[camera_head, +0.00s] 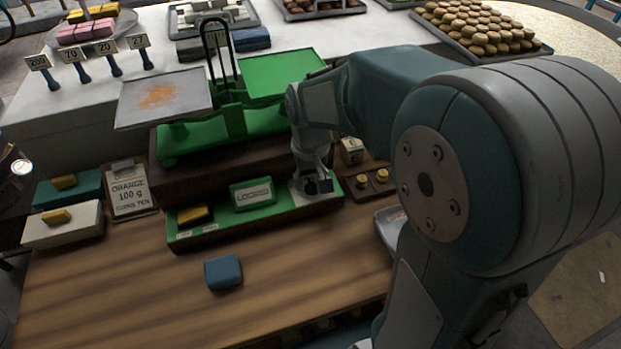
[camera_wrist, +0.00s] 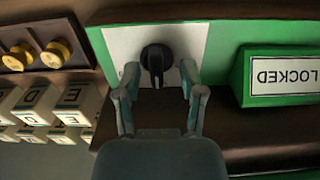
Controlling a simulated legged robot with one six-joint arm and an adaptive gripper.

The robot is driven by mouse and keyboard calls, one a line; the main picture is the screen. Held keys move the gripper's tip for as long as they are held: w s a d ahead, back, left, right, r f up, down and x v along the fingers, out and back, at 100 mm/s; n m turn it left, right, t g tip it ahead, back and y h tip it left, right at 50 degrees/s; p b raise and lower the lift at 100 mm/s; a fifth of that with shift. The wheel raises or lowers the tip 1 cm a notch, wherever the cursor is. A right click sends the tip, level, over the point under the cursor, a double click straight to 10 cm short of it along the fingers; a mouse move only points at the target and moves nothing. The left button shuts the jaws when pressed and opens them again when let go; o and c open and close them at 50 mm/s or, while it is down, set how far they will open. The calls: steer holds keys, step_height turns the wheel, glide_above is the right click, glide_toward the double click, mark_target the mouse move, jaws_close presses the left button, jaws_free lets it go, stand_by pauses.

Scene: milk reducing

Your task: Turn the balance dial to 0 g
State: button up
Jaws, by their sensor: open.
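The black balance dial (camera_wrist: 156,56) sits on a white plate (camera_wrist: 112,45) on the green base, in the wrist view. My gripper (camera_wrist: 160,70) is open, with one finger on each side of the dial. I cannot tell whether the fingers touch it. In the head view my gripper (camera_head: 313,180) is over the right end of the base's front and partly hides the dial. The dial's setting cannot be read. The green balance (camera_head: 225,126) has a left pan (camera_head: 190,97) with orange powder on it and an empty green right pan (camera_head: 284,72).
A green "LOCKED" block (camera_head: 252,194) stands left of the dial, and brass knobs (camera_head: 371,181) on a dark plate stand to its right. A blue block (camera_head: 223,272) lies on the wooden counter (camera_head: 130,285). The front counter is mostly clear.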

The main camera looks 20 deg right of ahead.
steer(key=shift+d, duration=0.2)
jaws_close()
steer(key=shift+n, duration=0.4)
steer(key=n, duration=0.5)
steer(key=shift+a+n, duration=0.1)
steer(key=shift+n, duration=0.2)
steer(key=n, duration=0.5)
steer(key=shift+f, duration=0.1)
steer(key=shift+n, duration=0.4)
